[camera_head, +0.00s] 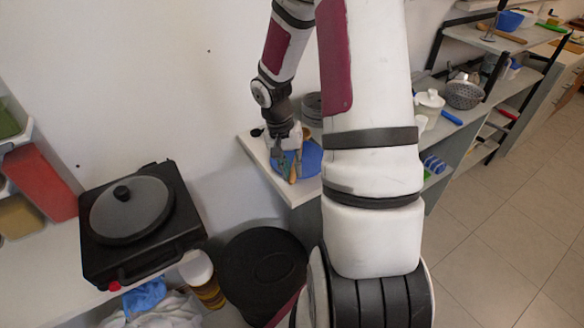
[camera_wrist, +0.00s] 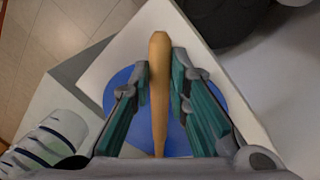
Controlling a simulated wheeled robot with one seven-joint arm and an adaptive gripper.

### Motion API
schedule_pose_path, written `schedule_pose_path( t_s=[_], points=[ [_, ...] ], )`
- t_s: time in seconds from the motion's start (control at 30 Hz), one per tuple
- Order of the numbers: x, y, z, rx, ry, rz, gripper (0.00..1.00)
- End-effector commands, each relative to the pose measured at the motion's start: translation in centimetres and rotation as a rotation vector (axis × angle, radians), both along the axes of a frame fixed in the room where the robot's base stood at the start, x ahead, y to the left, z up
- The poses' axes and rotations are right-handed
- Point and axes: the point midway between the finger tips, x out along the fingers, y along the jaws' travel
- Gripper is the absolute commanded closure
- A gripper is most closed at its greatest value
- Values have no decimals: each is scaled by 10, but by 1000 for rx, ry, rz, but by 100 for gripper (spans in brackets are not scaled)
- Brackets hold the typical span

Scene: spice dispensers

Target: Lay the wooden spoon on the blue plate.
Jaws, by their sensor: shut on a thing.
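My gripper (camera_head: 291,165) is over the blue plate (camera_head: 311,158) in the head view. It is shut on the wooden spoon (camera_wrist: 159,95), which lies lengthwise between the two green-padded fingers in the wrist view. In the head view only a small part of the spoon (camera_head: 293,173) shows by the fingertips. The blue plate (camera_wrist: 118,93) lies below the spoon and fingers in the wrist view, and they hide much of it. I cannot tell whether the spoon touches the plate.
The plate rests on the corner of a white shelf top (camera_head: 262,158). A grey round pot (camera_head: 312,108) stands behind it. A black cooker with a lidded pan (camera_head: 128,212) is at left. A black round bin (camera_head: 262,270) stands below the shelf corner.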

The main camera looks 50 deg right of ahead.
Motion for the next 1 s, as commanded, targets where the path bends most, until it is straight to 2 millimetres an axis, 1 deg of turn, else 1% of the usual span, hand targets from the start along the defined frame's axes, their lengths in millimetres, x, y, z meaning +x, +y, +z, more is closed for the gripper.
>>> schedule_pose_path(
  t_s=[0.17,0.2,0.27,0.3,0.57,0.67,0.77,0.83,1.0],
  points=[
    [0,0,-4,0,1,1,100],
    [0,0,-4,0,1,1,79],
    [0,0,-3,0,1,1,65],
    [0,0,-3,0,0,1,63],
    [0,0,-3,1,1,1,63],
    [0,0,0,0,0,0,63],
    [2,1,11,-2,-3,0,63],
    [4,2,22,-3,-4,0,63],
    [10,5,57,-4,-4,1,63]
  ],
)
